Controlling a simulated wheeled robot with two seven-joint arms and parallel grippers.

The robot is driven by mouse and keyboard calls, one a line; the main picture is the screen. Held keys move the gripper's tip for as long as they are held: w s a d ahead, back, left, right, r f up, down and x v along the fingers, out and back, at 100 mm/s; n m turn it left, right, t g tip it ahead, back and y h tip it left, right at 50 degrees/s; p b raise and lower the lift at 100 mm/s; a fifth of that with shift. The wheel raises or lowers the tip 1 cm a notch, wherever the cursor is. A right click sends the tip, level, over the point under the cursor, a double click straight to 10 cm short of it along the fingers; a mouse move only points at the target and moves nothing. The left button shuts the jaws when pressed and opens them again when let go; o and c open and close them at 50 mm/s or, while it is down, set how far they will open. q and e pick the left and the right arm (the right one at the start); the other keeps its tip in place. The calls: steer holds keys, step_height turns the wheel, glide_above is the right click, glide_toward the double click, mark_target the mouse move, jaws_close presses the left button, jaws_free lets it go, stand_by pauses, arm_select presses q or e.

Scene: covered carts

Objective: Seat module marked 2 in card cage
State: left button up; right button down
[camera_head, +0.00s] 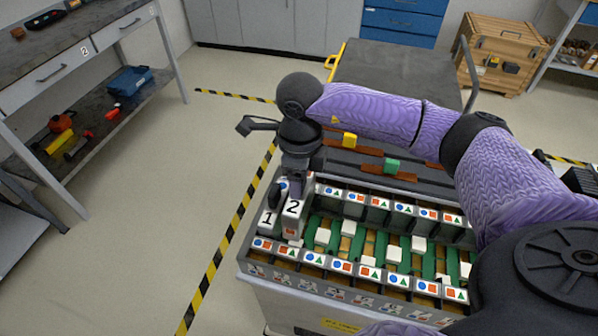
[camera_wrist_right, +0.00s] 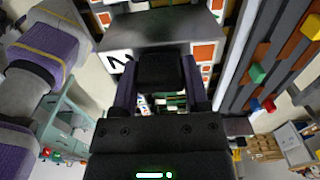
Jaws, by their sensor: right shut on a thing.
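The module marked 2 (camera_head: 291,226) is a grey-white block at the left end of the card cage (camera_head: 252,264). It stands roughly upright, with its lower end between the cage's two labelled rails; I cannot tell how deep it sits. My right gripper (camera_head: 296,178) is above it and shut on its top. The module's face with the 2 also shows in the right wrist view (camera_wrist_right: 118,62), beyond the fingers (camera_wrist_right: 162,95). The module marked 1 (camera_head: 268,217) stands close on its left, its top a little lower. My left gripper is not in view.
Green boards with white blocks (camera_head: 393,254) fill the cage to the right. Yellow (camera_head: 349,140) and green (camera_head: 392,166) blocks lie on the cart top behind. A workbench (camera_head: 70,60) stands at the left. A wooden crate (camera_head: 503,55) is at the back right. Floor left of the cart is clear.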

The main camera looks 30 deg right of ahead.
step_height(320, 180, down, 3)
steer(key=shift+r+b, duration=0.1)
steer(key=shift+b, duration=0.85)
steer(key=shift+f+b, duration=1)
steer(key=shift+f, duration=0.5)
jaws_free()
step_height(320, 180, up, 10)
steer(key=shift+f+p, duration=0.1)
steer(key=shift+p, duration=1)
